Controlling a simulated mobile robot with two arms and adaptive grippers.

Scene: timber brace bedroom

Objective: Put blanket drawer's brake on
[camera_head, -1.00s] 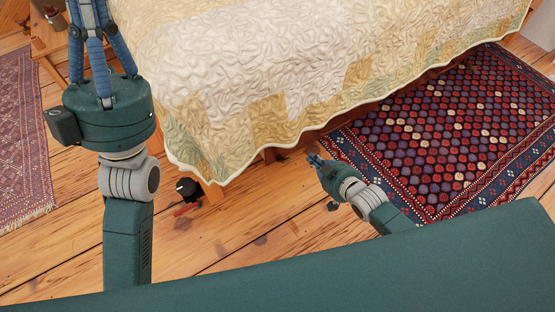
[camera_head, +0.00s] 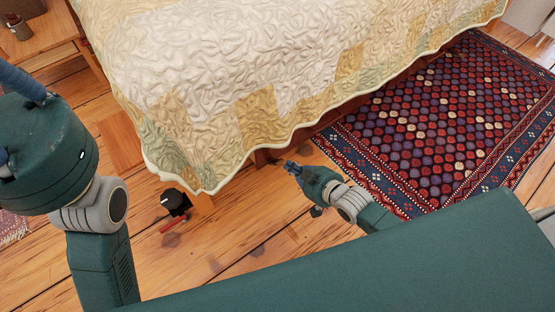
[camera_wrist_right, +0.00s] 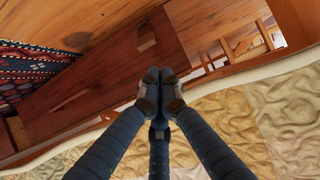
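A black rounded piece (camera_head: 175,202) with a red bar (camera_head: 172,225) is at floor level by the near corner of the quilted bed (camera_head: 205,95). I cannot tell whether it is the drawer's brake. My right gripper (camera_head: 292,167) is low beside the bed's near side, to the right of that piece and apart from it. In the right wrist view its fingertips (camera_wrist_right: 160,78) are together and empty, in front of a dark red-brown wooden panel (camera_wrist_right: 95,85), possibly the drawer. My left gripper (camera_head: 45,150) is at the left edge, its fingertips out of frame.
A patterned red and blue rug (camera_head: 430,125) lies right of my right gripper. The quilt hangs over the bed's side. A wooden bedside table (camera_head: 45,42) stands at the upper left. The plank floor (camera_head: 240,225) near the bed corner is mostly bare.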

